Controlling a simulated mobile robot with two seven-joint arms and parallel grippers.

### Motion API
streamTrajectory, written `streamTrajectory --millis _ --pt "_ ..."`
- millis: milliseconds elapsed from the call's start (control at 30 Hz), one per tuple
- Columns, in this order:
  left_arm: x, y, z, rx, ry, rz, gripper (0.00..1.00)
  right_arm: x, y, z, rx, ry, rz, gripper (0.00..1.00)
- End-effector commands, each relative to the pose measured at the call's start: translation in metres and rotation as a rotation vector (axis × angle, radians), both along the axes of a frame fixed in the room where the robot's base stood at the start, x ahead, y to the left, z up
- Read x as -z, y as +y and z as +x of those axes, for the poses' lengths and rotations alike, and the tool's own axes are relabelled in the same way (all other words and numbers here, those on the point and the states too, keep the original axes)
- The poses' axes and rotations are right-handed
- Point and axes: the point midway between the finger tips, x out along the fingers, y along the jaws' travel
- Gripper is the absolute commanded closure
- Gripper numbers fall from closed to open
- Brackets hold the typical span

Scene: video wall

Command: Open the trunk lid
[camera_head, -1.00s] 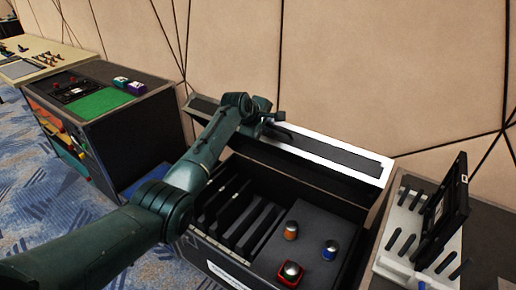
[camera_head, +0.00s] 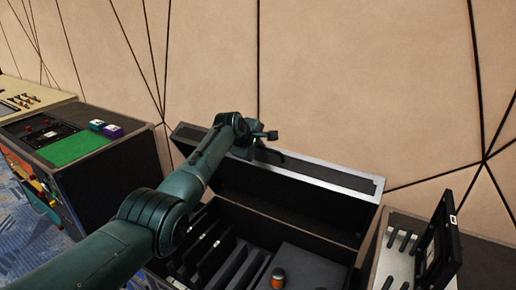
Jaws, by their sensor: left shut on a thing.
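The trunk is a black case with metal-coloured edges, and its dividers and a dark block show inside. Its lid (camera_head: 310,200) stands raised along the back, with its inner face towards me. My left arm comes in from the lower left across the trunk. My left gripper (camera_head: 268,146) is at the lid's upper edge, left of its middle, shut on the lid; the arm partly hides the contact. An orange-capped item (camera_head: 278,278) stands on the block inside the trunk. My right gripper is not in view.
At the right, a white slotted rack (camera_head: 396,262) holds an upright black device (camera_head: 440,245). A beige panelled wall is close behind the trunk.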

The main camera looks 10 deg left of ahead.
Motion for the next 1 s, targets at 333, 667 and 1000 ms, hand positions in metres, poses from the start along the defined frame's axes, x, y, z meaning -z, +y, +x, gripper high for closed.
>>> streamTrajectory --millis 333,667,1000 --pt "0.002 0.001 -0.001 -0.001 0.006 0.002 0.75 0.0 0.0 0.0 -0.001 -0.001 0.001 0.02" --pt "-0.004 0.003 -0.005 -0.001 0.003 0.0 0.75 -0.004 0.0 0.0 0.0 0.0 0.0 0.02" --pt "-0.028 0.011 -0.03 0.0 0.002 0.001 0.75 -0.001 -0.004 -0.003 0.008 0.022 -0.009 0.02"
